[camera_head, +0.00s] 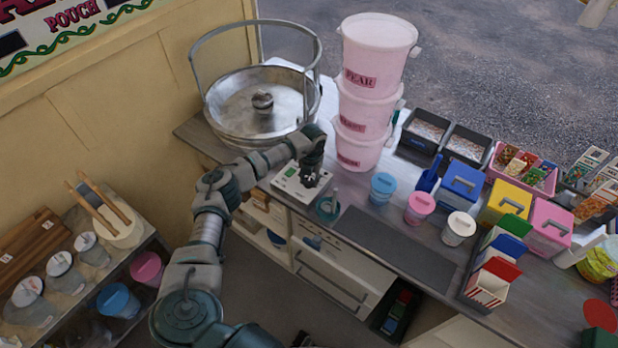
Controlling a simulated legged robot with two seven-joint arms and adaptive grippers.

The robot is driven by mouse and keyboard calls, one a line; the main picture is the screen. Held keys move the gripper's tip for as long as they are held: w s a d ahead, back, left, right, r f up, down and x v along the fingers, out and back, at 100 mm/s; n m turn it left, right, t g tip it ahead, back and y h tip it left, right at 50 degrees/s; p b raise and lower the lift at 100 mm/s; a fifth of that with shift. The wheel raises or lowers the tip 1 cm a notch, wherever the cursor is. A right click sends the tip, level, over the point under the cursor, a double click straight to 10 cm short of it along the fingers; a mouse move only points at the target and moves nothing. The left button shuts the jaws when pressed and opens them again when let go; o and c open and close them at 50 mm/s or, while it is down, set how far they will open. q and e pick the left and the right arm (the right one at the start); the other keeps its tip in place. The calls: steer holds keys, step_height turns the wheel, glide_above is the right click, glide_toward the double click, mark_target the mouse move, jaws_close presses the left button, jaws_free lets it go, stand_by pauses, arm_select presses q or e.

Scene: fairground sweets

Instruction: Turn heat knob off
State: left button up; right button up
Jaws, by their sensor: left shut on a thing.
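The white control box (287,181) stands on the counter in front of the round metal candy-floss pan (262,105). My left arm reaches up from the bottom left. My left gripper (310,178) points down over the right part of the box, with its fingers shut at the top face. The heat knob is hidden under the fingers, so its setting cannot be read. The fingers look shut on the knob. My right gripper is not in view.
Stacked pink buckets (372,95) stand just right of the gripper. A teal container (327,207) is close in front of the box, with a blue tub (383,187) and pink tub (419,207) to the right. A dark mat (397,248) lies clear on the counter.

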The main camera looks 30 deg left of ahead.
arm_select(q)
steer(key=n, duration=0.1)
steer(key=n+p, duration=0.1)
steer(key=n, duration=0.2)
steer(key=shift+w+a+r+n+p, duration=0.1)
steer(key=shift+w+r+n+p, duration=0.1)
steer(key=shift+r+n+p, duration=0.15)
steer(key=shift+a+f+n+p, duration=0.1)
steer(key=shift+n+p, duration=0.65)
steer(key=shift+n, duration=0.8)
steer(key=o, duration=1)
steer(key=shift+c, duration=0.2)
steer(key=shift+o, duration=0.9)
steer(key=shift+f, duration=0.25)
steer(key=shift+s, duration=0.1)
